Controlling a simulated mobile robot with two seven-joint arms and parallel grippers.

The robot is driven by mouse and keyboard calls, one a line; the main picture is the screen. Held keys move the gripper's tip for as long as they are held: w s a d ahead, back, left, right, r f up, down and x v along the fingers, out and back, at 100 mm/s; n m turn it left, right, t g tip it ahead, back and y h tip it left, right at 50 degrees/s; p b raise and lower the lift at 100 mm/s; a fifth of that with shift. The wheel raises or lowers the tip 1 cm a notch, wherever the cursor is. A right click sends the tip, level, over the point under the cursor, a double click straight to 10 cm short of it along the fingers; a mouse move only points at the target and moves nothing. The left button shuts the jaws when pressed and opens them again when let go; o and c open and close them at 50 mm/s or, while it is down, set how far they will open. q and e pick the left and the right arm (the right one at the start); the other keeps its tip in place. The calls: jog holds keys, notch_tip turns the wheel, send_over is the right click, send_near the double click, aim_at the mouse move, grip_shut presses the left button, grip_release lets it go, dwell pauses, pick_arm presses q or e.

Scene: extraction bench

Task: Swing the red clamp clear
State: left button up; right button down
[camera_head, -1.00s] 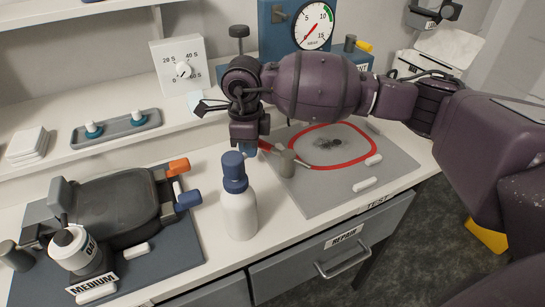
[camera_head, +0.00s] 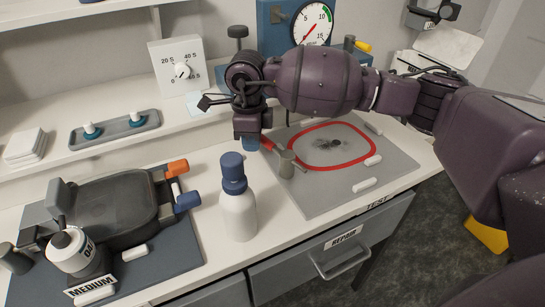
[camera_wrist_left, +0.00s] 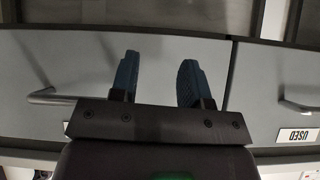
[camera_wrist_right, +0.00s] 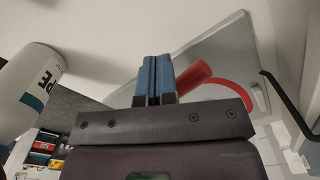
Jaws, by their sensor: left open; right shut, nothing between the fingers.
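The red clamp handle (camera_head: 268,143) shows in the head view at the left edge of the grey test board, beside a short grey post (camera_head: 287,164). Part of the clamp is hidden behind my right gripper. My right gripper (camera_head: 249,146) is shut and empty, pointing down just left of the handle. In the right wrist view the closed blue fingers (camera_wrist_right: 154,80) are right beside the red handle (camera_wrist_right: 194,77); I cannot tell if they touch. My left gripper (camera_wrist_left: 158,78) is open and empty in front of grey drawers, outside the head view.
A white bottle with a blue cap (camera_head: 238,205) stands close in front of my right gripper. A red ring (camera_head: 331,167) lies on the test board (camera_head: 327,202). At left is a dark tray device (camera_head: 110,208). A dial box (camera_head: 178,66) stands on the shelf behind.

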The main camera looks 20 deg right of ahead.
pick_arm(q)
jog(key=shift+t, duration=0.4)
jog(key=shift+w+r+p, duration=0.35)
jog(key=shift+r+p, duration=0.2)
jog(key=shift+r, duration=0.35)
jog(key=shift+w+r+p, duration=0.35)
jog(key=shift+r+p, duration=0.25)
jog(key=shift+r, duration=0.3)
jog(key=shift+w+r+p, duration=0.35)
jog(key=shift+r+p, duration=0.2)
jog(key=shift+r, duration=0.35)
pick_arm(e)
notch_tip(320, 180, up, 8)
jog(key=s, duration=0.1)
jog(key=shift+f, duration=0.25)
